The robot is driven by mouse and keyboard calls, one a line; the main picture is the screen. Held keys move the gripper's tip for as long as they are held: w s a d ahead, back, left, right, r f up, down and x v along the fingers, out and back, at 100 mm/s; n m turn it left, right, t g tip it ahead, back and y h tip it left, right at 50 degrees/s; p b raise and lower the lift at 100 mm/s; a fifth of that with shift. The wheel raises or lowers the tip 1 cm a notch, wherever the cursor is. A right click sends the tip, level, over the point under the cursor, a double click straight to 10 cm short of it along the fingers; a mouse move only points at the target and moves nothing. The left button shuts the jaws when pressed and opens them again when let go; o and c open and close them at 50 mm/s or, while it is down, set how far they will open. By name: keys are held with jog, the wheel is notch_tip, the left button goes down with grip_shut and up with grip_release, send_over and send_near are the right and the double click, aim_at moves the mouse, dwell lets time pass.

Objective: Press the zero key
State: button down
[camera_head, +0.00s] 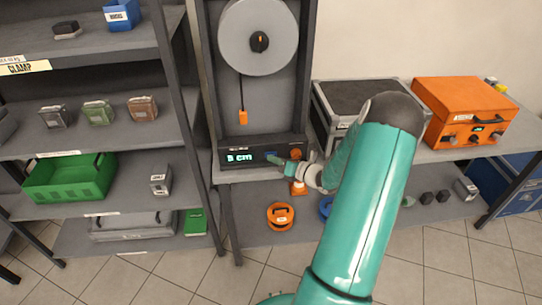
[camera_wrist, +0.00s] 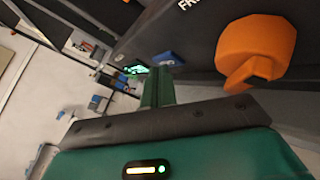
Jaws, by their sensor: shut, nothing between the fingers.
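The dark control panel (camera_head: 226,160) under the wheel rig has a lit green display (camera_head: 240,157) reading a digit and "cm". A blue key (camera_head: 271,154) sits to the right of the display; it also shows in the wrist view (camera_wrist: 169,58), its marking too blurred to read. It is the only key I can make out. My gripper (camera_head: 271,159) is shut and empty, with its green fingertips just in front of the blue key. In the wrist view the fingertips (camera_wrist: 158,72) appear just below the key; I cannot tell whether they touch it.
An orange knob (camera_wrist: 255,48) is on the panel right of the key, close to my gripper. The large grey wheel (camera_head: 258,36) with a hanging orange weight (camera_head: 243,117) is above. A grey case (camera_head: 335,115) and an orange box (camera_head: 465,110) stand on the bench at right.

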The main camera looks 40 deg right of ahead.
jog(key=shift+w+d+r, duration=0.1)
jog(key=shift+w+r, duration=0.05)
jog(key=shift+w, duration=0.25)
jog(key=shift+s+a+f, duration=0.3)
jog(key=shift+s, duration=0.05)
jog(key=s+a, duration=0.2)
jog(key=s, duration=0.1)
jog(key=s+a, duration=0.1)
jog(key=s, duration=0.1)
jog(key=shift+r, duration=0.1)
dwell(0.6)
dwell(0.7)
